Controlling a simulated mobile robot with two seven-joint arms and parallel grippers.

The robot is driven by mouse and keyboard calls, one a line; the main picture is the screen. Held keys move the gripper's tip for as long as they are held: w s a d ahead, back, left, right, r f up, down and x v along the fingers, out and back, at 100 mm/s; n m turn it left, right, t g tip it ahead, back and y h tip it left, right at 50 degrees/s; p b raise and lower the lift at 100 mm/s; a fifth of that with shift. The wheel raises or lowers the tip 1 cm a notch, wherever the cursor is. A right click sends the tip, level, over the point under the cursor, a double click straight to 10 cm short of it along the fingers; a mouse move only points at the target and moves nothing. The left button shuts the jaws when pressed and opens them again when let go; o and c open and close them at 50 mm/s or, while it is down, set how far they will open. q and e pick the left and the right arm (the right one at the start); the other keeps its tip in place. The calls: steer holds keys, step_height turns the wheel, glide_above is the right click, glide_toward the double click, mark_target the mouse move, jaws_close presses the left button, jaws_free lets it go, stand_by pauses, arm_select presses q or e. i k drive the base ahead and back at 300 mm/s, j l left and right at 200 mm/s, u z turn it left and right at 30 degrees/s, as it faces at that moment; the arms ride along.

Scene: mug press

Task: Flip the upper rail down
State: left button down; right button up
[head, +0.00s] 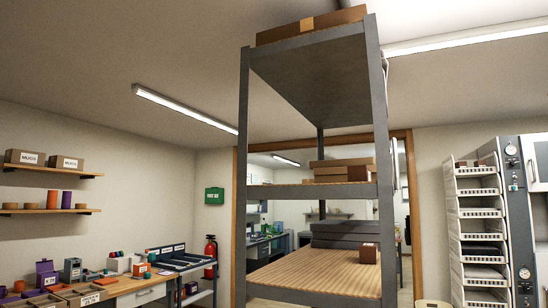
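I cannot clearly pick out an upper rail that flips. A tall grey metal shelving rack (246,130) stands in the middle of the head view, close to me. Its top shelf (310,75) is seen from below. A horizontal grey bar (290,191) crosses the front of its middle shelf. On the right, a tray rack (454,230) holds several white slotted trays (480,214), one above another. Neither of my grippers is in view.
Cardboard boxes (345,170) lie on the rack's middle shelf. Dark flat cases (340,233) and a small brown box (369,252) sit on its slatted lower shelf. A cluttered workbench (140,292) is at left, with a red extinguisher (210,250) beyond. A gauge panel (512,185) adjoins the tray rack.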

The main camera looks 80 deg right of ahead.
mark_target(395, 163)
steer(key=z, duration=2.85)
